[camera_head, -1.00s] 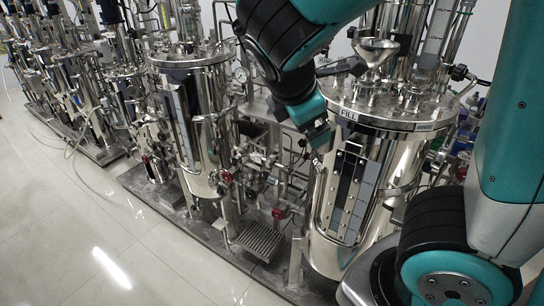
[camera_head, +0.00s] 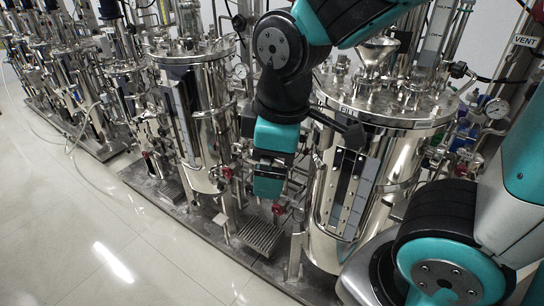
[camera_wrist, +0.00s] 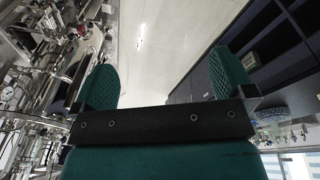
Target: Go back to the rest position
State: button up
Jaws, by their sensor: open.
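My gripper (camera_head: 268,186) hangs in front of the steel tanks in the head view, at the end of my bent teal and black arm. Its fingers are hard to make out there. In the wrist view my gripper (camera_wrist: 161,62) shows two teal fingers spread wide apart. Nothing is between them. The right steel tank (camera_head: 385,165), marked FILL and topped by a funnel (camera_head: 377,50), stands to the right of my gripper. The middle steel tank (camera_head: 202,115) stands to its left. I cannot tell how close the gripper is to either.
More tanks and pipes (camera_head: 65,80) line the back left. The metal skid base (camera_head: 165,200) ends at an open, pale floor (camera_head: 60,230). In the wrist view, dark shelving (camera_wrist: 270,45) is on the right and a bare floor strip (camera_wrist: 160,45) is in the middle.

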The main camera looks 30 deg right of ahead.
dwell(0.3)
jog(key=s+a+r+m+g+y, duration=0.1)
jog(key=s+a+m+y, duration=0.1)
jog(key=s+a, duration=0.3)
jog(key=shift+r+y, duration=0.35)
jog(key=shift+y, duration=0.15)
dwell(0.4)
